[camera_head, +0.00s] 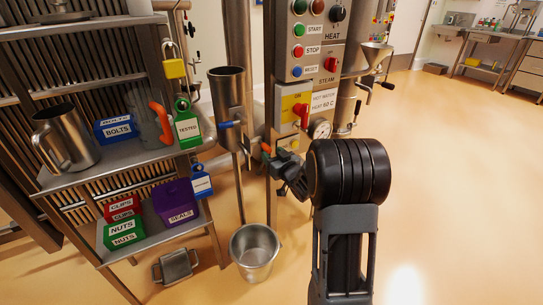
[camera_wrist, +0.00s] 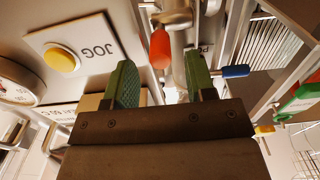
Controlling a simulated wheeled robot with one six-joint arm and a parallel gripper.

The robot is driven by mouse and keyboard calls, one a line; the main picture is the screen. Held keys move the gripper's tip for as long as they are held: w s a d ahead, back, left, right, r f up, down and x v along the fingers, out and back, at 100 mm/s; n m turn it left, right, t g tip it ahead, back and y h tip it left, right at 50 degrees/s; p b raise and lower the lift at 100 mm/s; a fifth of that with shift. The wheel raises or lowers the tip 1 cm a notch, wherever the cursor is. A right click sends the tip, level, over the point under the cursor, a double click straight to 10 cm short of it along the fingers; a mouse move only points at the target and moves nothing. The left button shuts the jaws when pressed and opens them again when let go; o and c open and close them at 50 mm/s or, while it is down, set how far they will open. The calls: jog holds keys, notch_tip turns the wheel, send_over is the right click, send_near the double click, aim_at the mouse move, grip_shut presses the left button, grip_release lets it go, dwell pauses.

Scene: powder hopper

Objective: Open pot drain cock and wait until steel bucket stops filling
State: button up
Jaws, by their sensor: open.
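An orange-red handle (camera_wrist: 160,47) lies between and just beyond the green fingertips in the wrist view. It also shows as a small orange tip (camera_head: 266,148) in the head view. I cannot tell for sure that it is the drain cock's lever. My gripper (camera_wrist: 161,72) is open, its two pads on either side of the handle's line, with no clear contact. In the head view my gripper (camera_head: 277,160) is partly hidden by my wrist. The steel bucket (camera_head: 254,252) stands upright on the floor below it. Its fill level and any stream are unclear.
A blue handle (camera_wrist: 235,71) is close beside the right finger. A yellow JOG button (camera_wrist: 62,57) and a gauge are at left. In the head view, a control panel (camera_head: 310,50) stands behind the gripper, and a shelf (camera_head: 95,178) with bins is at left. Right floor is clear.

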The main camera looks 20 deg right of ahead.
jog(key=shift+w+a, duration=0.1)
jog(key=shift+w, duration=0.7)
jog(key=shift+c, duration=0.3)
grip_shut()
